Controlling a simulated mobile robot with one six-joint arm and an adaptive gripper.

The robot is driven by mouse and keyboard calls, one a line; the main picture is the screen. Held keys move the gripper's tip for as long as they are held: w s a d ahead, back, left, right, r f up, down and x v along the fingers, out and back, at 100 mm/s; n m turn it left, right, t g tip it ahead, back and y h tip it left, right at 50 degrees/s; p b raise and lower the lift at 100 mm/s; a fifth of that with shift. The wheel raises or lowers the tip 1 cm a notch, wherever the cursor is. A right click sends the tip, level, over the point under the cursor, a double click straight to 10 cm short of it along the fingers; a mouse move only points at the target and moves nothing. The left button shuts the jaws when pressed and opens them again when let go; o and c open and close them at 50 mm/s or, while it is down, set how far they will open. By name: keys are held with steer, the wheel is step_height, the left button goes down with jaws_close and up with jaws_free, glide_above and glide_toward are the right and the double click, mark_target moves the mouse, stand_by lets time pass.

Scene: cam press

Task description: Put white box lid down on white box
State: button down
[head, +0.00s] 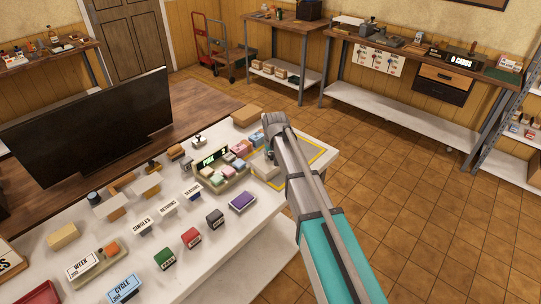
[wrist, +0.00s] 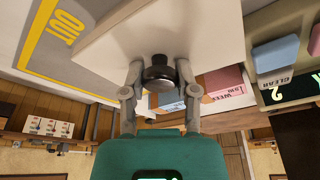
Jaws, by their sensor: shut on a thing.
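My gripper (wrist: 160,88) is shut on the dark round knob (wrist: 158,73) of the white box lid (wrist: 205,28), one finger on each side. The lid is a broad white slab that fills the upper middle of the wrist view.
A yellow outline marked OUT (wrist: 66,27) lies beside the lid. A tray of coloured blocks (head: 222,178) and a lit display (head: 211,157) stand left of my gripper. A brown box (head: 247,116) is behind. A purple block (head: 242,201) lies in front.

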steer(key=shift+c, duration=1.4)
jaws_free()
steer(key=shift+s, duration=0.15)
